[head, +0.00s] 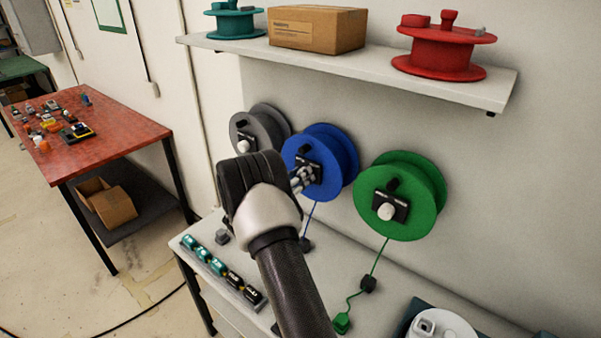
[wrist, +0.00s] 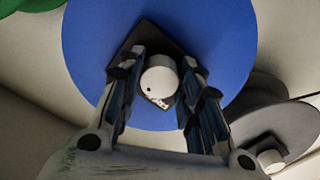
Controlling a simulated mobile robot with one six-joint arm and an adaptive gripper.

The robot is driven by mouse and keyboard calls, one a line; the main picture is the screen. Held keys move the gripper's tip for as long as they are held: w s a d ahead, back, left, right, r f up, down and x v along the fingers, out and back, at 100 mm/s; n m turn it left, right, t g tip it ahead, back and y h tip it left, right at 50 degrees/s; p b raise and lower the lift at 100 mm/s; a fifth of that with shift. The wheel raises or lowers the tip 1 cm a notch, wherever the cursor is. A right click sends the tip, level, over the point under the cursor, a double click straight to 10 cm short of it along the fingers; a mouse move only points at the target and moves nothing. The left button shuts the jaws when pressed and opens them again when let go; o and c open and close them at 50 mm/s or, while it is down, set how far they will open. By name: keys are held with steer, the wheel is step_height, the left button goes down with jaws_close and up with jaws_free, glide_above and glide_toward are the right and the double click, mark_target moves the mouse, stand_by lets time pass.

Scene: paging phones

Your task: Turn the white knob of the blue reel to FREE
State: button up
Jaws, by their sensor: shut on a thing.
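The blue reel (head: 338,146) hangs on the wall between a grey reel and a green reel. In the wrist view its blue disc (wrist: 225,40) fills the upper middle, with a dark plate (wrist: 147,34) at its centre. The white knob (wrist: 160,72) sits on that plate, with a small dark dot at its lower left. Lettering below the knob is too small to read. My gripper (wrist: 160,70) is shut on the knob, one finger on each side. In the head view my gripper (head: 303,178) meets the blue reel's plate, and the knob is hidden.
The grey reel (head: 270,120) and green reel (head: 428,180) are close on either side. A shelf (head: 330,62) above carries a teal reel, a cardboard box (head: 317,29) and a red reel (head: 444,50). A bench (head: 232,250) below holds small devices. A red table (head: 125,130) stands left.

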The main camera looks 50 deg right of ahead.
steer(key=n+p, duration=0.5)
steer(key=n, duration=0.7)
steer(key=shift+r+n, duration=0.1)
steer(key=shift+n, duration=0.2)
stand_by(0.4)
steer(key=o, duration=1.1)
steer(key=a, duration=0.8)
steer(key=s+a, duration=0.1)
steer(key=a, duration=0.3)
steer(key=shift+s, duration=0.1)
